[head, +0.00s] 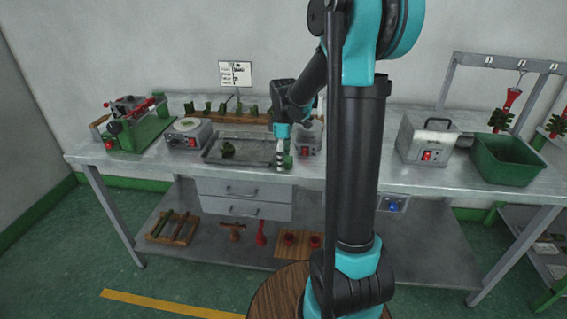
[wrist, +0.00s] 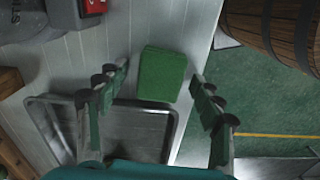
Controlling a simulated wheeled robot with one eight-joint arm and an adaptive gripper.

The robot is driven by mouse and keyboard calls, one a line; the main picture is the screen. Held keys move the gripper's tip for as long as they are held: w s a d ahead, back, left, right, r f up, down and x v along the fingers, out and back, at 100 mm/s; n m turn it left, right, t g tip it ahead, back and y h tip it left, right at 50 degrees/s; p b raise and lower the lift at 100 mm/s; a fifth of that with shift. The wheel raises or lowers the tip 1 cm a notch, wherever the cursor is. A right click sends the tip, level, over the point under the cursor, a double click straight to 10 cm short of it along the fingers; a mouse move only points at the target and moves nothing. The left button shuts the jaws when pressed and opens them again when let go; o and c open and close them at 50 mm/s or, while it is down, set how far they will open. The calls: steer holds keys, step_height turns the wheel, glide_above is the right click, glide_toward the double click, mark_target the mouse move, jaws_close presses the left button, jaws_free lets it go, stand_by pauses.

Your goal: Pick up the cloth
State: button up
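The cloth (wrist: 162,75) is a green, folded, roughly rectangular pad lying flat on the metal bench near its edge. In the wrist view, my gripper (wrist: 161,76) is open, with one finger on each side of the cloth and a gap to both. Whether the fingertips touch the bench is hard to tell. In the head view, my gripper (head: 281,166) points down over the bench at the right end of the shallow tray. Only a small green part of what appears to be the cloth shows beside the fingers there.
The metal tray (wrist: 150,109) lies close to the cloth. A grey box with a red switch (head: 308,150) stands behind and right of my gripper. A green bin (head: 490,172) and a handled box (head: 408,152) stand farther right. A wooden barrel (wrist: 265,20) is beyond the bench edge.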

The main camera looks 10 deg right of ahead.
steer(key=c, duration=1.1)
steer(key=shift+o, duration=0.2)
steer(key=shift+r, duration=0.1)
step_height(320, 180, up, 20)
steer(key=o, duration=0.3)
steer(key=shift+c, duration=1.4)
